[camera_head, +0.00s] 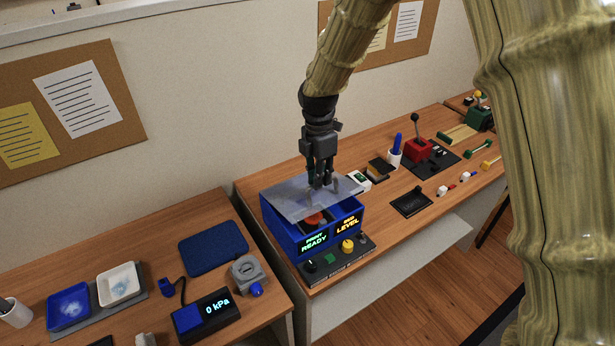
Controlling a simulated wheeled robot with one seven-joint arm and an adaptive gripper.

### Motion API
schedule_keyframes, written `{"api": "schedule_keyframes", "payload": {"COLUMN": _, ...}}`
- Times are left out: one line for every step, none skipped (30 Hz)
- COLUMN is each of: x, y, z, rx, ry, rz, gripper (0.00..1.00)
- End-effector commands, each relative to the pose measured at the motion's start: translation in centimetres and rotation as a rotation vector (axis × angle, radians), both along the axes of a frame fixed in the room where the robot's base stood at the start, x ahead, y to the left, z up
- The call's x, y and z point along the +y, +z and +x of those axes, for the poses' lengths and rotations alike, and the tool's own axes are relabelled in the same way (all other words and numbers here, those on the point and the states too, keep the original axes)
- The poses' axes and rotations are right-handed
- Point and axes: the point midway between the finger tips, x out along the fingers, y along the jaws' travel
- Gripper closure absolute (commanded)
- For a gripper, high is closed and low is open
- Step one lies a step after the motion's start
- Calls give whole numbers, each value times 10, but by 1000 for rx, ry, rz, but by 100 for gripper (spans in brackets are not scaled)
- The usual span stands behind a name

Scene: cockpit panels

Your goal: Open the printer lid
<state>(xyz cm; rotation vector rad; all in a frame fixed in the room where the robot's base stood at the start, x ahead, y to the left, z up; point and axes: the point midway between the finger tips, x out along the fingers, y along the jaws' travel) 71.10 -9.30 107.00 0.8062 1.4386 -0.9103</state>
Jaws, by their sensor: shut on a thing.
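The printer is a blue box (283,238) at the near left end of the right-hand desk. Its front shows lit "PRINT READY" and "RES LEVEL" displays. Its grey lid (290,203) lies over the back and left of the top, slightly raised and askew. A gap at the front shows a red round part (315,218) inside. My gripper (323,184) points down at the lid's right part and is shut on the lid there; the exact grip point is partly hidden by the fingers.
A control strip with knobs (338,259) sits before the printer. A small white device (358,181), a pen cup (394,159) and a red lever box (417,150) stand to the right. The left desk holds a blue pad (213,248) and a pressure display (207,314). The wall is close behind.

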Motion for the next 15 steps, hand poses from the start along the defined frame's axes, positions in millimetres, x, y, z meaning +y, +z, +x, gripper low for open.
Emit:
{"api": "schedule_keyframes", "payload": {"x": 0, "y": 9, "z": 5, "rx": 2, "ry": -4, "rz": 0, "gripper": 100}}
{"api": "schedule_keyframes", "payload": {"x": 0, "y": 11, "z": 7, "rx": 3, "ry": -4, "rz": -2, "gripper": 100}}
{"api": "schedule_keyframes", "payload": {"x": 1, "y": 14, "z": 10, "rx": 3, "ry": -5, "rz": -3, "gripper": 100}}
{"api": "schedule_keyframes", "payload": {"x": 2, "y": 16, "z": 12, "rx": 3, "ry": -6, "rz": -3, "gripper": 100}}
{"api": "schedule_keyframes", "payload": {"x": 3, "y": 17, "z": 14, "rx": 3, "ry": -5, "rz": -3, "gripper": 100}}
{"api": "schedule_keyframes", "payload": {"x": 4, "y": 18, "z": 15, "rx": 3, "ry": -4, "rz": -3, "gripper": 100}}
{"api": "schedule_keyframes", "payload": {"x": 4, "y": 19, "z": 16, "rx": 3, "ry": -4, "rz": -3, "gripper": 100}}
{"api": "schedule_keyframes", "payload": {"x": 5, "y": 19, "z": 16, "rx": 3, "ry": -4, "rz": -4, "gripper": 100}}
{"api": "schedule_keyframes", "payload": {"x": 5, "y": 19, "z": 17, "rx": 3, "ry": -4, "rz": -4, "gripper": 100}}
{"api": "schedule_keyframes", "payload": {"x": 5, "y": 19, "z": 17, "rx": 3, "ry": -4, "rz": -4, "gripper": 100}}
{"api": "schedule_keyframes", "payload": {"x": 5, "y": 19, "z": 17, "rx": 2, "ry": -4, "rz": -3, "gripper": 100}}
{"api": "schedule_keyframes", "payload": {"x": 5, "y": 18, "z": 17, "rx": 2, "ry": -4, "rz": -3, "gripper": 100}}
{"api": "schedule_keyframes", "payload": {"x": 5, "y": 18, "z": 17, "rx": 2, "ry": -4, "rz": -3, "gripper": 100}}
{"api": "schedule_keyframes", "payload": {"x": 5, "y": 18, "z": 17, "rx": 2, "ry": -4, "rz": -3, "gripper": 100}}
{"api": "schedule_keyframes", "payload": {"x": 5, "y": 18, "z": 17, "rx": 2, "ry": -4, "rz": -3, "gripper": 100}}
